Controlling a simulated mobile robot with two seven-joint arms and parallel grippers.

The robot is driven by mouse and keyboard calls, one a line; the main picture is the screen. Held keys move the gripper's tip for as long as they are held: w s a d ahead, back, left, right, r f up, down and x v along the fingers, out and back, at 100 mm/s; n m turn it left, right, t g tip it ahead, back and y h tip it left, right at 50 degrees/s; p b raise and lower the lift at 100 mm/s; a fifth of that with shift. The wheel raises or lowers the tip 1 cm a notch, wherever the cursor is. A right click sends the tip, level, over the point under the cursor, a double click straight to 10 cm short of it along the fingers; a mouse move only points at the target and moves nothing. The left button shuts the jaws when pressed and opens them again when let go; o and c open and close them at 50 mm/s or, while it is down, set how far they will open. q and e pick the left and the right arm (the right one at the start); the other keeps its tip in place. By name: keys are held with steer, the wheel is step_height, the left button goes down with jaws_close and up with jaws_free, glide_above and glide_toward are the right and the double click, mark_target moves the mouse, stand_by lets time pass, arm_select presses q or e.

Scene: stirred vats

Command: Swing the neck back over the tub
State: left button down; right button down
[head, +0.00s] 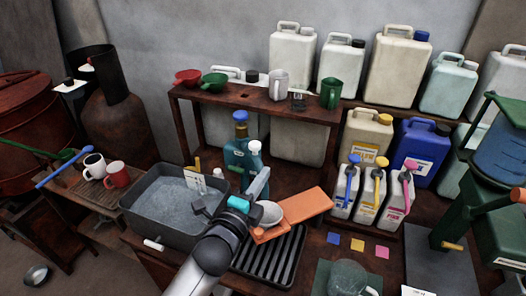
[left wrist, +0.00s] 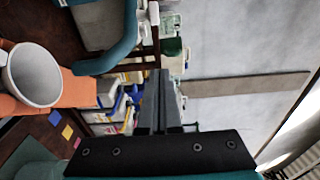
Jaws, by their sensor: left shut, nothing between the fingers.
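The grey plastic tub (head: 140,200) holds pale grey liquid, left of centre in the head view. My right gripper is not in view.
A white bowl (head: 268,214) stands by an orange board (head: 305,207) over the black drain rack (head: 275,255). A teal jug (head: 236,162) stands behind the tub. Small jugs (head: 371,190) with coloured pumps stand right.

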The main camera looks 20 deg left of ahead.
mark_target(258, 161)
arm_select(q)
steer(key=w+d, duration=0.1)
steer(key=w, duration=0.9)
steer(key=shift+s+a+p, duration=0.25)
steer(key=shift+a, duration=0.7)
steer(key=shift+s+a+p, duration=0.2)
steer(key=shift+a+p, duration=0.05)
steer(key=shift+a, duration=0.7)
steer(key=shift+s+a+h, duration=0.25)
steer(key=shift+a+h, duration=0.05)
steer(key=shift+h, duration=0.1)
steer(key=shift+s+a+m, duration=0.1)
steer(key=shift+a+m, duration=0.05)
steer(key=shift+m, duration=0.15)
steer(key=shift+h, duration=0.3)
